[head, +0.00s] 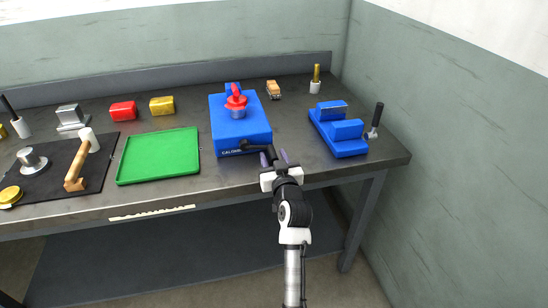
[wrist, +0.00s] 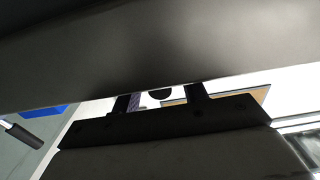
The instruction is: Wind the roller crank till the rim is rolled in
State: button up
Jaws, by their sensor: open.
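A blue machine (head: 226,134) with a red knob (head: 236,99) on top stands in the middle of the bench. A black crank (head: 256,148) sticks out from its front, its grip ending near my gripper's fingers. My gripper (head: 274,158) is open at the front of this machine. In the wrist view my two fingers (wrist: 160,100) stand apart with a dark round end between them, perhaps the crank grip. I cannot tell whether they touch it. The rim being rolled cannot be made out.
A second blue machine (head: 345,147) with a black-gripped lever (head: 376,118) stands to the right. A green tray (head: 160,178) and a mallet (head: 77,168) lie to the left. A toy vehicle (head: 273,90) and a brush-like tool (head: 316,80) stand behind. A wall closes off the right.

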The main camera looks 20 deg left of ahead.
grip_shut()
